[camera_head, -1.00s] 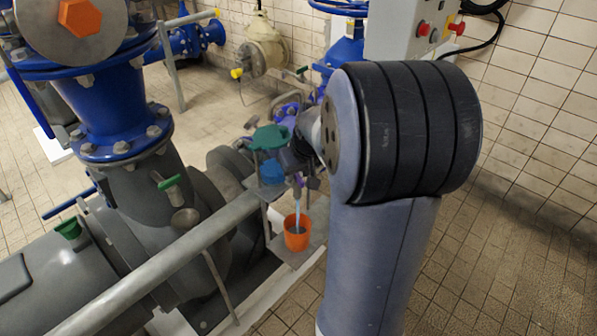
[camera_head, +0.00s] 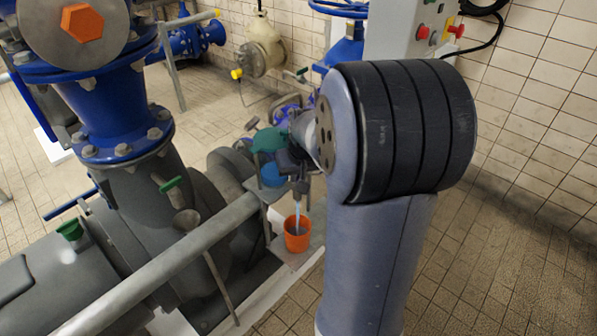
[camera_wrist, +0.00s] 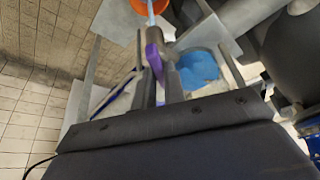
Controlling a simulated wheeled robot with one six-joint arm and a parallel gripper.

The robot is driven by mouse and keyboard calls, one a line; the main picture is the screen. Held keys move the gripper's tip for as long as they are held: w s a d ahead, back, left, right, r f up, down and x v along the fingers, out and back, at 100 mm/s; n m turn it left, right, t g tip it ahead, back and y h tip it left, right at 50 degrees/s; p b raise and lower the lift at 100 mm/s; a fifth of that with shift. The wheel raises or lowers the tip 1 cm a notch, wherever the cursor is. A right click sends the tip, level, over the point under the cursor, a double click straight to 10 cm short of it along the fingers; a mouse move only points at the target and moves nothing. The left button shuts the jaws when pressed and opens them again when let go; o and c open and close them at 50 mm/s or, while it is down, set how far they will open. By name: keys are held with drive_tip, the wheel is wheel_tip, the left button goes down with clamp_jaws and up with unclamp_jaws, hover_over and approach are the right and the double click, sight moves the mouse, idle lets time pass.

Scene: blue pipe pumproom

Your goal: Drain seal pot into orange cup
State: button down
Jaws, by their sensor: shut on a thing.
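A pale stream (camera_head: 298,208) falls from a small outlet above into the cup. The seal pot appears to be the blue vessel (camera_head: 272,174) under a green top (camera_head: 269,140); its blue part also shows in the wrist view (camera_wrist: 198,68). My gripper (camera_wrist: 158,72) is shut on a purple lever (camera_wrist: 154,60) beside the pot, above the cup. My arm partly hides the gripper in the head view (camera_head: 296,168).
A grey handrail (camera_head: 170,262) runs diagonally in front of the pot. A large grey pump casing (camera_head: 120,235) with blue pipework stands at left. A control box (camera_head: 405,32) hangs behind my arm. Tiled floor at right is clear.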

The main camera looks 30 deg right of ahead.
drive_tip(key=shift+m+h, duration=0.3)
drive_tip(key=shift+m, duration=0.5)
drive_tip(key=c, duration=1.5)
unclamp_jaws()
drive_tip(key=p+v, duration=0.1)
drive_tip(key=v, duration=0.9)
drive_tip(key=shift+s+r+p, duration=0.1)
drive_tip(key=shift+r+p, duration=0.2)
drive_tip(key=shift+r, duration=0.1)
drive_tip(key=shift+f, duration=0.1)
